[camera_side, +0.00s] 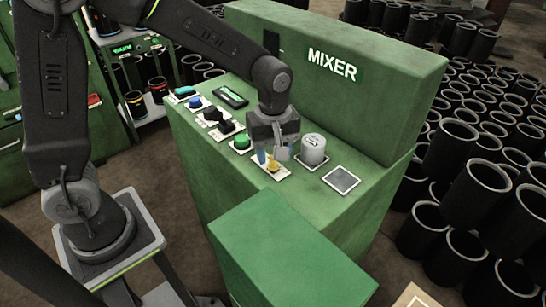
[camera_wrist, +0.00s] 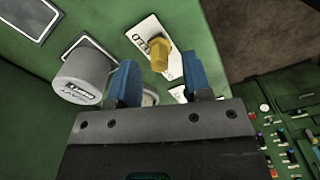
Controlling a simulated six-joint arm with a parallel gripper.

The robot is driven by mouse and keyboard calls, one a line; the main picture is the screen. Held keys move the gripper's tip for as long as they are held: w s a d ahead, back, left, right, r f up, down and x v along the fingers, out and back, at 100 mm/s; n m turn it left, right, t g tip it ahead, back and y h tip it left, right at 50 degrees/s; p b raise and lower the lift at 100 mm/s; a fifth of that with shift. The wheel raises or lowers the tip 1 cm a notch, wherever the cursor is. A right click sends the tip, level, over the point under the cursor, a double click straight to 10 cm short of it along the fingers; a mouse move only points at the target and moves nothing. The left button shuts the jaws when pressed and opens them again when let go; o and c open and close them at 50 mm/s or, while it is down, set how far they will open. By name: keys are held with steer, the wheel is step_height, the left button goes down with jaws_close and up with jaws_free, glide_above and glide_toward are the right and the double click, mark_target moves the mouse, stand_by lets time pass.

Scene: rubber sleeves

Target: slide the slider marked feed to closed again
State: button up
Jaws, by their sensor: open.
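The slider has a yellow knob (camera_side: 273,164) on a white plate (camera_side: 285,171) on the green top of the mixer cabinet. My gripper (camera_side: 272,155) points down over this plate, close to the knob. In the wrist view my gripper (camera_wrist: 160,78) is open, its blue fingertips apart. The knob appears in the gap between them, just beyond the tips; I cannot tell whether they touch it. My gripper hides part of the plate.
A grey round knob (camera_side: 313,149) stands close to the right of the gripper, with a square plate (camera_side: 342,180) beyond. A green button (camera_side: 242,142) and black switches (camera_side: 225,126) are to the left. The green MIXER housing (camera_side: 335,85) rises behind.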

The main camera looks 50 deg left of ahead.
steer(key=shift+f, duration=1.1)
jaws_close()
